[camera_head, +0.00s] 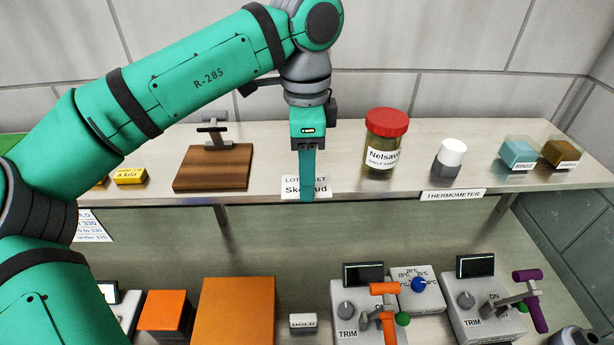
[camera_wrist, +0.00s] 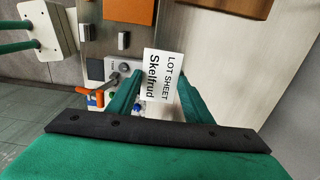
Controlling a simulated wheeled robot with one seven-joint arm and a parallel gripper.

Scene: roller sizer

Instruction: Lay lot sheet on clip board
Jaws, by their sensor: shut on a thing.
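The lot sheet (camera_head: 293,190) is a small white card reading "LOT SHEET Skelfrud". My gripper (camera_head: 307,198) points down and is shut on it at the shelf's front edge; a finger hides part of its text. In the wrist view the sheet (camera_wrist: 163,68) shows between the two green fingers (camera_wrist: 157,92). I cannot tell whether it touches the shelf. The clip board (camera_head: 212,171) is a brown wooden board with a grey metal clip at its back. It lies on the shelf to the left of my gripper, with its top bare.
On the shelf (camera_head: 350,187), a red-lidded jar (camera_head: 383,150) stands right of my gripper, then a white-capped thermometer pot (camera_head: 449,158) and two small cubes. A yellow block (camera_head: 130,176) sits left of the clip board. Below are orange boxes (camera_head: 236,312) and lever-fitted control units (camera_head: 365,310).

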